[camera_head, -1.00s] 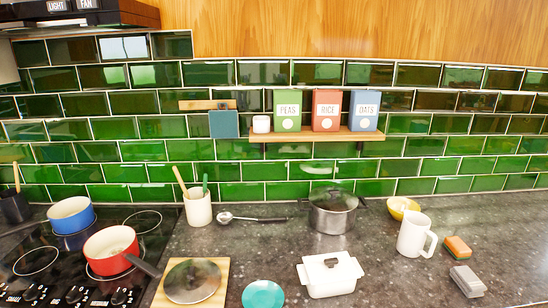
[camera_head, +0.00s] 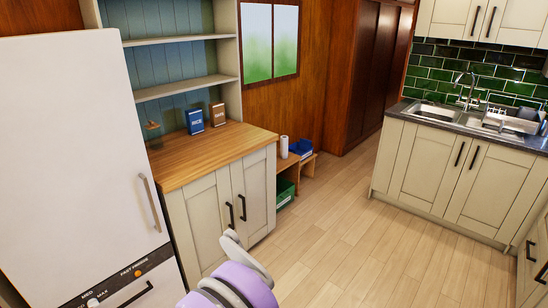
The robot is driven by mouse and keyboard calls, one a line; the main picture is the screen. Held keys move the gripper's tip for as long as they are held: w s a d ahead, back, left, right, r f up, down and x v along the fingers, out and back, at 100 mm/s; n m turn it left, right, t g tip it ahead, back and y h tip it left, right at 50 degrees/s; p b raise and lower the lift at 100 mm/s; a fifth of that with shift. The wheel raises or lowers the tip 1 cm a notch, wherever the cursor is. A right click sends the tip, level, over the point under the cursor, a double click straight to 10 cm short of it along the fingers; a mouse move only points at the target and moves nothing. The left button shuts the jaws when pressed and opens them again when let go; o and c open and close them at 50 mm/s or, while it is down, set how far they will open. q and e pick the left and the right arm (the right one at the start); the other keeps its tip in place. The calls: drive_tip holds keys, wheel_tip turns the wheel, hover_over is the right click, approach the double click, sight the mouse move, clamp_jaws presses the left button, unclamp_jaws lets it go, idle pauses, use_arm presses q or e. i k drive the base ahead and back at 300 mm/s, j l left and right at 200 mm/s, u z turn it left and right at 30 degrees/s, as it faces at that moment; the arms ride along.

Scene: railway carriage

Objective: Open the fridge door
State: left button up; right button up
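The white fridge (camera_head: 75,130) stands at the left edge of the head view. Its tall upper door looks shut, with a pale vertical bar handle (camera_head: 150,203) on the door's right side. Below that door is a dark control strip (camera_head: 118,281) with knobs and a "FAST FREEZE" label. A dark handle (camera_head: 136,294) shows just under the strip, and the fridge's lower part is cut off by the frame. A purple and grey part of my arm shows at the bottom middle, to the right of the fridge. Neither gripper's fingers are in view.
Sink cabinets (camera_head: 450,175) are at right. The wooden floor (camera_head: 350,240) between is clear.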

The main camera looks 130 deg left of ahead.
sight(80, 204)
drive_tip(key=u, duration=5.2)
drive_tip(key=i+u, duration=0.1)
drive_tip(key=u, duration=0.4)
drive_tip(key=i+l, duration=0.2)
drive_tip(key=i, duration=0.15)
drive_tip(key=i+l+u, duration=0.1)
drive_tip(key=i, duration=0.3)
drive_tip(key=l, duration=0.1)
